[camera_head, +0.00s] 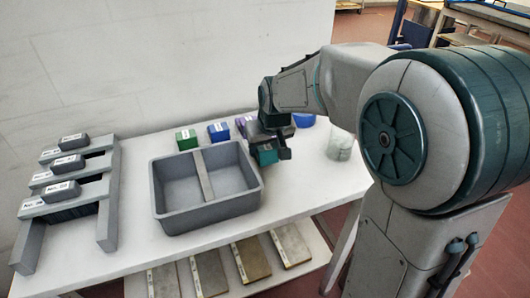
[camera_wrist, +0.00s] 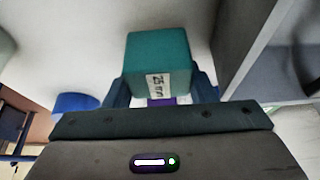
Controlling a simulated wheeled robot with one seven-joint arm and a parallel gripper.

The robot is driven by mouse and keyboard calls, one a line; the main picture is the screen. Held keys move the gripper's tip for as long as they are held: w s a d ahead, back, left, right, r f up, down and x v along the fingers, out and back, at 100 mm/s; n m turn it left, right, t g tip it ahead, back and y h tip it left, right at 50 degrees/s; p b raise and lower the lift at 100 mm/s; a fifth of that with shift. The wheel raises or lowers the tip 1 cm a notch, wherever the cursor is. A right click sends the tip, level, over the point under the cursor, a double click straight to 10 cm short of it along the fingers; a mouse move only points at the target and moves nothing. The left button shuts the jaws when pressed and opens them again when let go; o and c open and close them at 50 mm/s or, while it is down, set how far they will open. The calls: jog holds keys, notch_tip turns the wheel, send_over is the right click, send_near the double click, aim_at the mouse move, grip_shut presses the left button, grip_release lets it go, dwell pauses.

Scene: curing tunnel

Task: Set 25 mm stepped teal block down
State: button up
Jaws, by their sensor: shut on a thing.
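My gripper (camera_head: 270,146) is shut on the teal block (camera_wrist: 158,60), which carries a white "25 mm" label, in the wrist view. In the head view the teal block (camera_head: 267,156) shows just below my fingers, to the right of the grey two-compartment bin (camera_head: 209,219). In the wrist view the bin's wall (camera_wrist: 240,60) stands to the right of the block, apart from it. My fingers hide part of the block, and its step cannot be made out. I cannot tell whether its underside touches the white table (camera_head: 310,182).
Green (camera_head: 186,139), blue (camera_head: 218,131) and purple (camera_head: 241,124) blocks stand behind the bin. A blue item (camera_head: 304,119) and a clear container (camera_head: 340,144) stand to the right. A grey slotted rack (camera_head: 70,187) with labelled pieces is at the left. Bare table lies right of the bin.

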jog(key=shift+f, duration=1.1)
jog(key=shift+f, duration=0.15)
jog(key=o, duration=1.1)
